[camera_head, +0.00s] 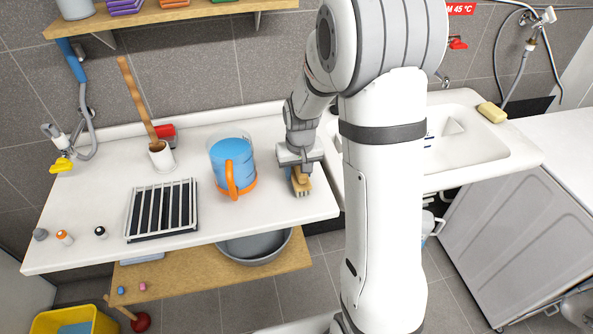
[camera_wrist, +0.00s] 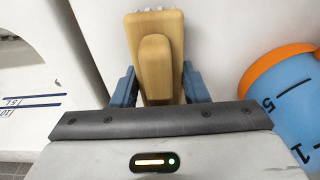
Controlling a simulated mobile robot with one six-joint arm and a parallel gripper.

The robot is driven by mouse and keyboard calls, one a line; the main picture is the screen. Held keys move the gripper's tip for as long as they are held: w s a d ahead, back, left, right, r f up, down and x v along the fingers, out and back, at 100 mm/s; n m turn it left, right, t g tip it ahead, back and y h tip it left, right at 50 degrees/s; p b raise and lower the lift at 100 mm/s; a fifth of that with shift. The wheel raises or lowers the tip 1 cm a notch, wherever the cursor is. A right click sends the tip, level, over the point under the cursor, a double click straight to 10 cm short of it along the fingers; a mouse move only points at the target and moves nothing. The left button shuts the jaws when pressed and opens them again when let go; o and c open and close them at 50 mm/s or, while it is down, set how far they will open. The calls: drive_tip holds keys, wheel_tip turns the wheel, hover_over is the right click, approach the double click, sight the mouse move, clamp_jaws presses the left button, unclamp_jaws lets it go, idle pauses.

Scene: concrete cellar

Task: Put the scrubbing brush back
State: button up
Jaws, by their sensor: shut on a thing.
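The scrubbing brush (camera_head: 301,184) has a wooden body and pale bristles. It is at the right part of the white counter (camera_head: 270,208), to the right of the blue jug. My gripper (camera_head: 299,168) points down over it and is shut on it. In the wrist view the brush's wooden body and raised grip (camera_wrist: 155,62) lie between the two blue fingers of my gripper (camera_wrist: 158,88). I cannot tell whether the bristles touch the counter.
A blue jug with an orange handle (camera_head: 231,165) stands close left of the brush. A slatted black rack (camera_head: 162,209) and a white pot (camera_head: 161,155) with a wooden stick are further left. A sink (camera_head: 470,145) with a yellow sponge (camera_head: 492,112) is right. A shelf (camera_head: 170,15) hangs above.

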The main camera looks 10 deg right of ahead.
drive_tip(key=shift+f, duration=0.2)
drive_tip(key=shift+f, duration=0.1)
drive_tip(key=shift+f, duration=0.15)
drive_tip(key=o, duration=1.1)
